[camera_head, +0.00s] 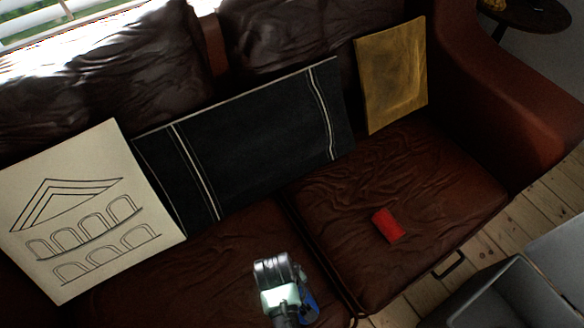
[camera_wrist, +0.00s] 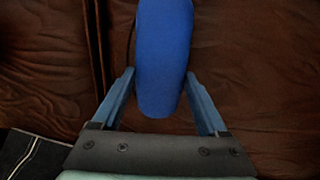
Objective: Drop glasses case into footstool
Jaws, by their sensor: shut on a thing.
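A blue, rounded, elongated object, which looks like the glasses case (camera_wrist: 163,50), is between the two fingers of my gripper (camera_wrist: 160,82) in the wrist view. The gripper is shut on it, and its far end runs out of the top of that view. In the head view my gripper (camera_head: 284,288) is above the sofa seat at bottom centre, with a bit of blue showing beside it. An open dark grey box, which appears to be the footstool (camera_head: 482,272), stands on the floor at bottom right, partly cut off. My gripper is left of it, apart from it.
A brown leather sofa (camera_head: 440,178) fills most of the head view. A red item (camera_head: 388,225) lies on its right seat. A drawing panel (camera_head: 90,210), a dark striped cushion (camera_head: 250,140) and a gold panel (camera_head: 392,75) lean on the backrest. A grey panel (camera_head: 562,255) adjoins the box.

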